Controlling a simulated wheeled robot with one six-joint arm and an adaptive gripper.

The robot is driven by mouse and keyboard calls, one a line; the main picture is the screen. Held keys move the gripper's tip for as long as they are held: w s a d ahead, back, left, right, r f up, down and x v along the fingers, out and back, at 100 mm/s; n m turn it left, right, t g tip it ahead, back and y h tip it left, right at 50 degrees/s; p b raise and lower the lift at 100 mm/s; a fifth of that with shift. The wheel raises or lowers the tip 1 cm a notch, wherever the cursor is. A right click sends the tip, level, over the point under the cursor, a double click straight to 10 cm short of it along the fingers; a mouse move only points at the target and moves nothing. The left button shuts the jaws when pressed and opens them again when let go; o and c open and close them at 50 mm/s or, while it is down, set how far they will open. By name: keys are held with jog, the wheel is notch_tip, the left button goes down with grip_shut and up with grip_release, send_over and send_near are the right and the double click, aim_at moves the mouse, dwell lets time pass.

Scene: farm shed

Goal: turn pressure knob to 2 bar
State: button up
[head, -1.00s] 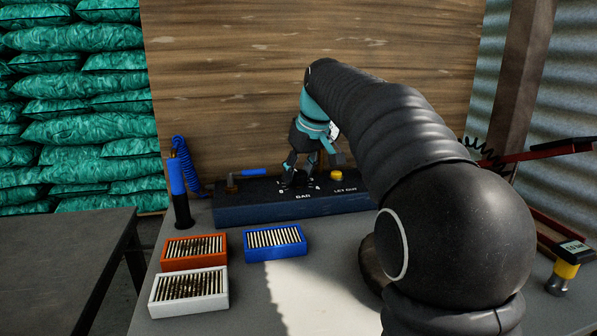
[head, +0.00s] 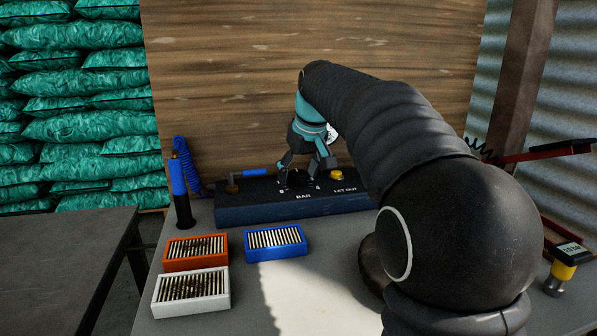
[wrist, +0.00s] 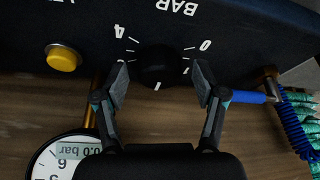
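My gripper (wrist: 160,83) is open, one finger on each side of the knob, with a small gap showing on both sides. It also shows in the head view (head: 300,172), partly hiding the knob. A round gauge (wrist: 62,160) at the wrist view's lower left seems to read 0.0 bar and is cut off.
A yellow button (head: 337,174) is right of the knob. A blue-handled lever (head: 253,172) is at its left. A yellow-and-black device (head: 563,272) stands far right.

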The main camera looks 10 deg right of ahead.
jog(key=shift+r, duration=0.1)
jog(key=v, duration=1.2)
jog(key=shift+s, duration=0.1)
